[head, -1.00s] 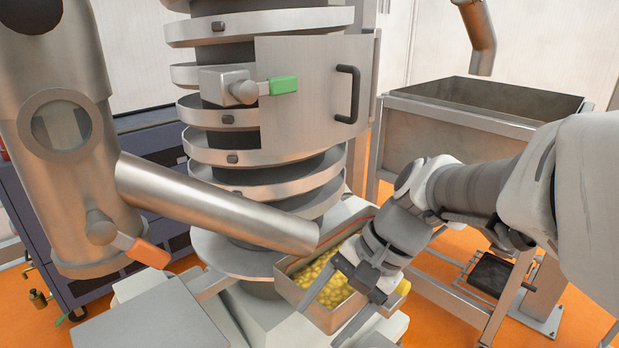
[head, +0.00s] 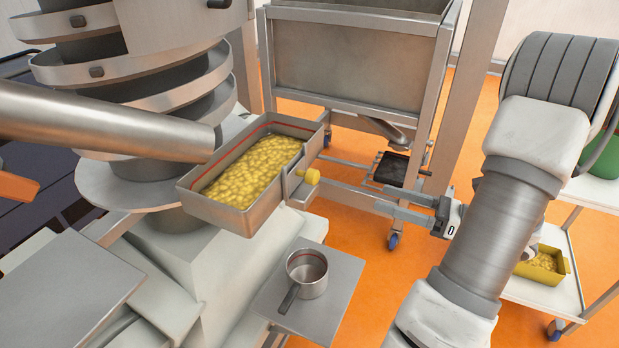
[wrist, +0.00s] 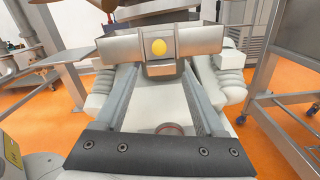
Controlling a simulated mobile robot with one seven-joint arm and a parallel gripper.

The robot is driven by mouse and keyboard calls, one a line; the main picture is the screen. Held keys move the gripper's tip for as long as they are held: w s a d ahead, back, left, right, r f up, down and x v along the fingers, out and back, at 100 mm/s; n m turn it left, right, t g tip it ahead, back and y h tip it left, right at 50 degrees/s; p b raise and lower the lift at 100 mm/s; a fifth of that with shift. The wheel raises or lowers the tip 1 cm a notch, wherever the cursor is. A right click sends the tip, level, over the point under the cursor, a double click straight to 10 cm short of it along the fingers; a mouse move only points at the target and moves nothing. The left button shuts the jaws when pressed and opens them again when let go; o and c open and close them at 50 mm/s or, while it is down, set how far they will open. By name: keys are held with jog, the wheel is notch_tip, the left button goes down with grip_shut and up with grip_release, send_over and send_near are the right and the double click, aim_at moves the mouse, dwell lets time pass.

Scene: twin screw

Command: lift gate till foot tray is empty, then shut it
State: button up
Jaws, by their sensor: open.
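The foot tray (head: 197,205) is a metal trough with a red line inside its rim. Yellow pellets (head: 250,172) cover its floor. The gate (head: 299,188) is a small metal piece low on the tray's right side, with a yellow knob (head: 311,176) sticking out. It looks down. My gripper (head: 384,200) is open and empty to the right of the knob, pointing at it and apart from it. In the wrist view the knob (wrist: 159,47) lies ahead, between my gripper's fingers (wrist: 153,68).
A small metal pan (head: 307,275) stands on a plate (head: 338,292) below the gate. A pipe (head: 110,122) crosses at the left. A hopper (head: 360,62) on a frame stands behind. A yellow bin (head: 541,266) with pellets sits on a white cart (head: 600,190) at right.

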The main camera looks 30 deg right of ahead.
aim_at(318, 178)
jog(key=b+x, duration=0.1)
jog(key=x, duration=1.6)
jog(key=shift+a+r, duration=0.1)
grip_shut()
dwell(0.7)
